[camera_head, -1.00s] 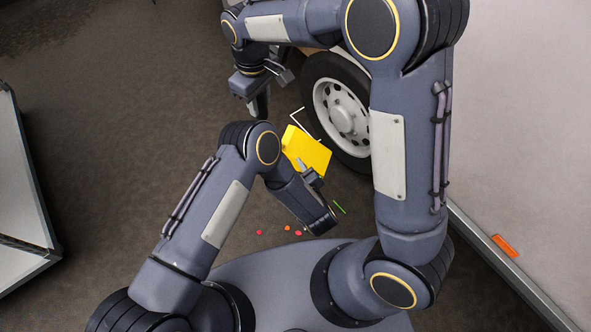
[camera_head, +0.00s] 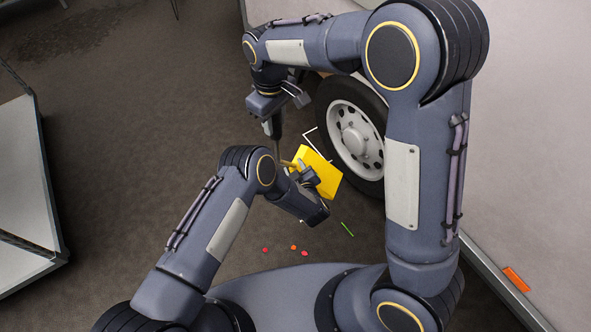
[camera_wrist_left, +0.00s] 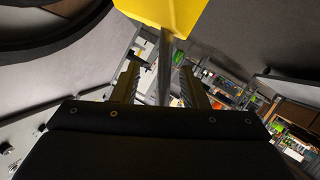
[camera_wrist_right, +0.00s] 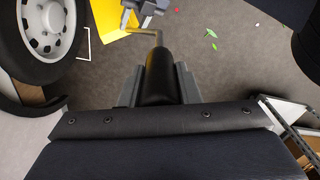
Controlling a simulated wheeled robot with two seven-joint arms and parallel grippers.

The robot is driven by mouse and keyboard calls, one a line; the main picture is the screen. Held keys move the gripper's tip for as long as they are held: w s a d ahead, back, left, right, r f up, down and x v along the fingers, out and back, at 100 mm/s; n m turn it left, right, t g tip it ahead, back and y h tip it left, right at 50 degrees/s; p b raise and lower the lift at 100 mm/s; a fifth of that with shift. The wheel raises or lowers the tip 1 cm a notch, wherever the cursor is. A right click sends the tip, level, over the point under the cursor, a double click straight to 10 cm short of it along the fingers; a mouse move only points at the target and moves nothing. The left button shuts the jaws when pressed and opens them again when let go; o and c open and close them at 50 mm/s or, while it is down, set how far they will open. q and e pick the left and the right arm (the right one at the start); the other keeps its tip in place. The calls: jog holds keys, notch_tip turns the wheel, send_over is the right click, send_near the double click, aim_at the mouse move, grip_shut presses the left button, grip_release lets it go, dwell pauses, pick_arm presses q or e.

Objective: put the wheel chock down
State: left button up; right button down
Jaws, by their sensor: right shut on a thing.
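The yellow wheel chock (camera_head: 325,181) is beside the wheel in the head view; I cannot tell whether it rests on the floor. It also shows at the top of the left wrist view (camera_wrist_left: 165,12) and the right wrist view (camera_wrist_right: 112,22). My left gripper (camera_head: 306,172) is at the chock's near-left side, fingers apart; part of the chock is hidden behind it. My right gripper (camera_wrist_right: 160,85) is shut on the black handle of a hooked rod (camera_wrist_right: 159,72). The brass-coloured bent end reaches to the chock's edge; contact is unclear.
The wheel (camera_head: 352,137) is right of the chock, with a white corner mark (camera_head: 311,131) on the floor. Small red and orange bits (camera_head: 293,247) and a green strip (camera_head: 347,229) lie nearer. A pale panelled unit (camera_head: 25,190) stands left. Floor between is open.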

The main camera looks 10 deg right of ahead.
pick_arm(q)
grip_shut()
pick_arm(e)
jog(key=c, duration=1.5)
grip_release()
jog(key=shift+a, duration=0.1)
pick_arm(q)
jog(key=shift+w+r, duration=0.1)
pick_arm(e)
jog(key=o, duration=0.5)
